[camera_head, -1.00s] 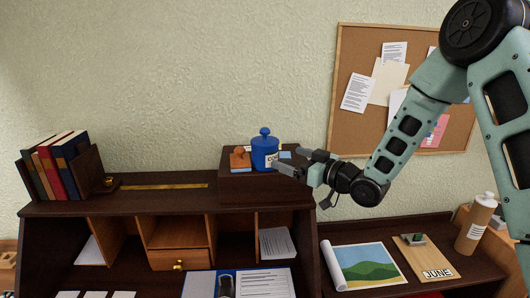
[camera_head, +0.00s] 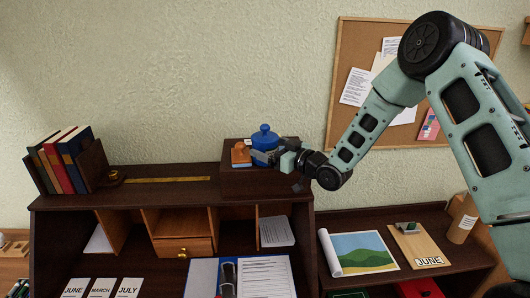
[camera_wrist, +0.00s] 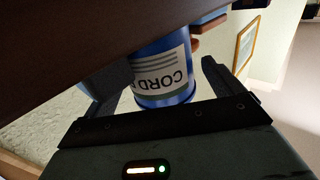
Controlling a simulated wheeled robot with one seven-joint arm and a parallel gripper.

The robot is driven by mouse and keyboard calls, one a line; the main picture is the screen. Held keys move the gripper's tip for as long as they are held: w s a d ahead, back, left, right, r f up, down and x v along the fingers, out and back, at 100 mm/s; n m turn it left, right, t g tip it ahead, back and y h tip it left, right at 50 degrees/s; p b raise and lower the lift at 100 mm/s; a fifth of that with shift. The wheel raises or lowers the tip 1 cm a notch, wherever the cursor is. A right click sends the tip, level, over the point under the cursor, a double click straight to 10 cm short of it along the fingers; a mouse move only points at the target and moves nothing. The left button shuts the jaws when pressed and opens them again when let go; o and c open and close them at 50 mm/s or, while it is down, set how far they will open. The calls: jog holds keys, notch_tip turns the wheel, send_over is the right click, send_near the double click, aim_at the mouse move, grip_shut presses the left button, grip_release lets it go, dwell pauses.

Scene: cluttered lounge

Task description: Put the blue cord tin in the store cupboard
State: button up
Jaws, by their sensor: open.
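The blue cord tin (camera_head: 264,138) with a knobbed lid stands upright on a raised dark wooden box (camera_head: 236,184) on top of the desk. In the wrist view the tin (camera_wrist: 162,75) shows its white CORD label. My gripper (camera_head: 276,157) has come in from the right at the tin. In the wrist view my gripper (camera_wrist: 160,84) is open, one finger on each side of the tin. I cannot tell whether either finger touches it. I see nothing that I can surely name as the store cupboard.
An orange-brown stamp (camera_head: 240,155) sits close left of the tin. Books (camera_head: 62,163) and a brass ruler (camera_head: 165,180) are further left on the desk top. Pigeonholes with a small drawer (camera_head: 183,250) lie below. A landscape picture (camera_head: 366,253) lies on the right surface.

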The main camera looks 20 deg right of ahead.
jog(key=c, duration=1.4)
jog(key=shift+o, duration=0.2)
jog(key=shift+r, duration=0.2)
